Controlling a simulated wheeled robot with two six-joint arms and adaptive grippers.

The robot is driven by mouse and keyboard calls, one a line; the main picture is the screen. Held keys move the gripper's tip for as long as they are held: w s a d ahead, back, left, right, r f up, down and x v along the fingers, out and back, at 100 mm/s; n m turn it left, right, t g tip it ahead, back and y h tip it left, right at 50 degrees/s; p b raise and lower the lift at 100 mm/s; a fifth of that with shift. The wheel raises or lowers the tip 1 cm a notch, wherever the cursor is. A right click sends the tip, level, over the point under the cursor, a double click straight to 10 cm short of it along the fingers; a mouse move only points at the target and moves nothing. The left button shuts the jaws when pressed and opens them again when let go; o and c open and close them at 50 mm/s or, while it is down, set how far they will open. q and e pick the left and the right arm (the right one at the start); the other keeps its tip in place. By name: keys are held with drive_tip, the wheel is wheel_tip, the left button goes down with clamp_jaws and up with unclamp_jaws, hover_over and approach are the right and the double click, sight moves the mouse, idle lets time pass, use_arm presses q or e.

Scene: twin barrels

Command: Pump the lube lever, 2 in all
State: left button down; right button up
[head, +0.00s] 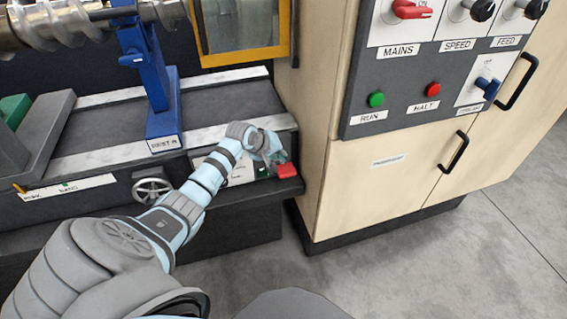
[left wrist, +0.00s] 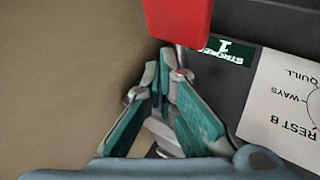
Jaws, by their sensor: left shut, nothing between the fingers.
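The lube lever's red grip (head: 288,171) sticks out at the right end of the machine bed, beside the wooden cabinet. In the left wrist view the red grip (left wrist: 178,18) hangs at the top middle, just beyond my fingertips. My left gripper (head: 279,158) is at the lever, shut and empty. Its teal fingers (left wrist: 166,72) meet just short of the red grip; I cannot tell if they touch it. A small green stroke counter (left wrist: 232,50) beside the lever reads 1. My right gripper is not in view.
A white plate (left wrist: 290,95) lettered REST B, WAYS and QUILL lies beside the counter. The wooden cabinet (head: 325,100) with its grey switch panel (head: 430,62) stands close on the right. A handwheel (head: 152,188) and blue rest (head: 163,115) are left of my forearm.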

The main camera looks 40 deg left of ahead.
use_arm(q)
drive_tip(key=shift+s+d+f+b, duration=0.15)
drive_tip(key=shift+f+b, duration=0.45)
drive_tip(key=shift+f, duration=0.9)
idle(1.3)
drive_tip(key=shift+w+a+r+p, duration=0.1)
drive_tip(key=shift+r+p, duration=0.9)
drive_tip(key=shift+p, duration=0.1)
drive_tip(key=shift+w+a+r+p, duration=0.1)
drive_tip(key=shift+r+p, duration=0.9)
drive_tip(key=shift+p, duration=0.1)
drive_tip(key=r+p, duration=0.4)
drive_tip(key=r, duration=0.1)
drive_tip(key=shift+w+a+p, duration=0.2)
drive_tip(key=shift+a+p, duration=0.1)
drive_tip(key=shift+p, duration=0.05)
drive_tip(key=shift+f, duration=0.1)
